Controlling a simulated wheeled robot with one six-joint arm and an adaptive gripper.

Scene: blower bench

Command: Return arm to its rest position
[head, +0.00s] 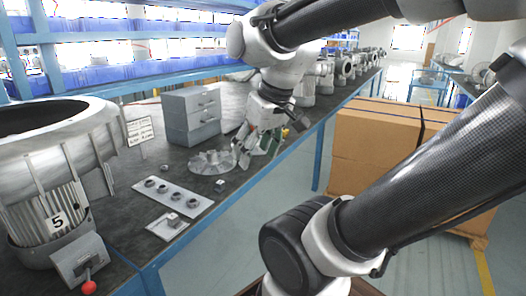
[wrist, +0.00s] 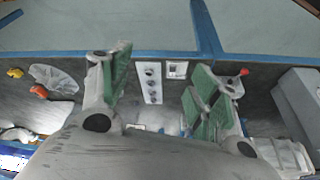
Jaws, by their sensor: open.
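My gripper (head: 258,147) hangs fingers-down over the bench (head: 236,192) in the head view, just right of the grey finned impeller (head: 208,164). The arm is bent, with its links crossing the right of the picture. In the wrist view the two green-padded fingers stand wide apart, with an empty gap (wrist: 160,88) between them. Through this gap show the white plate with several round parts (wrist: 150,93) and a small square plate (wrist: 177,69). Nothing is held. I cannot tell from the head view whether the fingertips touch the bench.
A big blower housing marked 5 (head: 70,160) stands at left, with a red-knobbed control box (head: 80,260) before it. Grey drawers (head: 190,117) and a small sign (head: 139,130) stand behind the impeller. Cardboard boxes (head: 375,145) stand across the aisle at right.

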